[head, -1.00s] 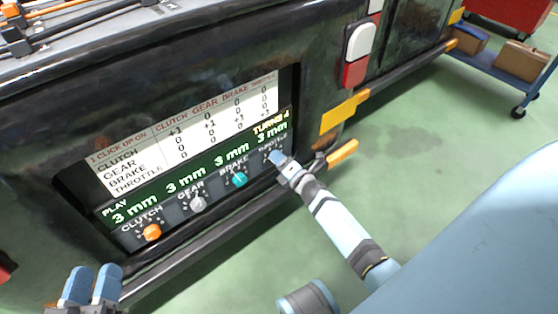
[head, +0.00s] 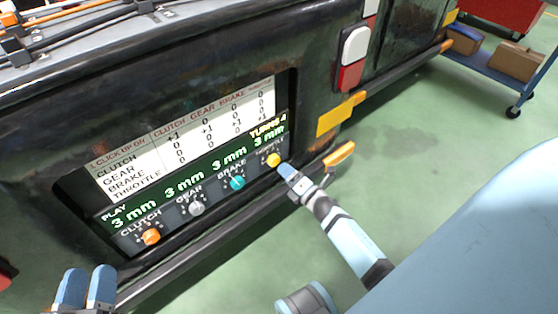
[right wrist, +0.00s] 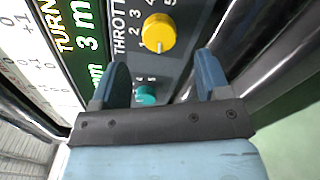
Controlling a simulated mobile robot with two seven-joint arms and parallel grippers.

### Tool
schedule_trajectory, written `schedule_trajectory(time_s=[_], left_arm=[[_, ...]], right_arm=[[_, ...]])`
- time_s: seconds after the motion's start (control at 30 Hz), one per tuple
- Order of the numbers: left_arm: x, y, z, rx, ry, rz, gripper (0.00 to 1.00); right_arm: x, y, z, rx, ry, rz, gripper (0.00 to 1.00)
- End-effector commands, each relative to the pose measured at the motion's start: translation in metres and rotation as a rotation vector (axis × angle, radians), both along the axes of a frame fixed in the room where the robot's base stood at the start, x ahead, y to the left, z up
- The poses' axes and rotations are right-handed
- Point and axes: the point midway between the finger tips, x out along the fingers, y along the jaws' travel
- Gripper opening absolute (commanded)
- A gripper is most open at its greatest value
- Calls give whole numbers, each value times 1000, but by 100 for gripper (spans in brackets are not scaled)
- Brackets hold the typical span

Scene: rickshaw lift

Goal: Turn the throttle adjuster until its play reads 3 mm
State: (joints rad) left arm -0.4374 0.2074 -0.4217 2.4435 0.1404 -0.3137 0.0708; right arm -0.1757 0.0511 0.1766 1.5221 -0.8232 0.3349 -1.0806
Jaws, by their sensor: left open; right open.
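The yellow throttle adjuster (head: 273,160) is the rightmost knob on the panel in the rickshaw's rear. The play display (head: 205,176) above the knobs reads 3 mm for clutch, gear, brake and throttle, with TURNS 4 at its right end. My right gripper (head: 287,171) is just right of the yellow knob, apart from it. In the right wrist view the yellow knob (right wrist: 159,33) stands ahead of the open, empty fingers, with its number dial around it. My left gripper (head: 85,288) is open and empty at the lower left, away from the knobs.
The orange clutch knob (head: 151,237), grey gear knob (head: 196,208) and teal brake knob (head: 237,183) sit in a row left of the yellow one. A white chart (head: 185,135) is above the display. A dark bumper bar (head: 200,250) runs below the panel.

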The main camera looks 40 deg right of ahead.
Motion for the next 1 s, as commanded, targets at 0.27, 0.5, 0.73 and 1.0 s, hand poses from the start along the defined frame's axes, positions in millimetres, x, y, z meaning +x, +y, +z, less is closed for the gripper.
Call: schedule_trajectory(time_s=[0.27, 0.5, 0.73, 1.0], left_arm=[[-3, 1, 7, -14, -22, 12, 43], [-2, 1, 9, -19, -32, 15, 43], [-2, 1, 11, -21, -39, 15, 43], [-2, 1, 15, -23, -43, 14, 43]], right_arm=[[-58, -5, 1, 1, 1, 0, 69], [-77, -6, 0, 1, -1, 0, 69], [-78, -6, 0, 0, -1, 0, 69], [-78, -6, 0, 0, -1, 0, 69]])
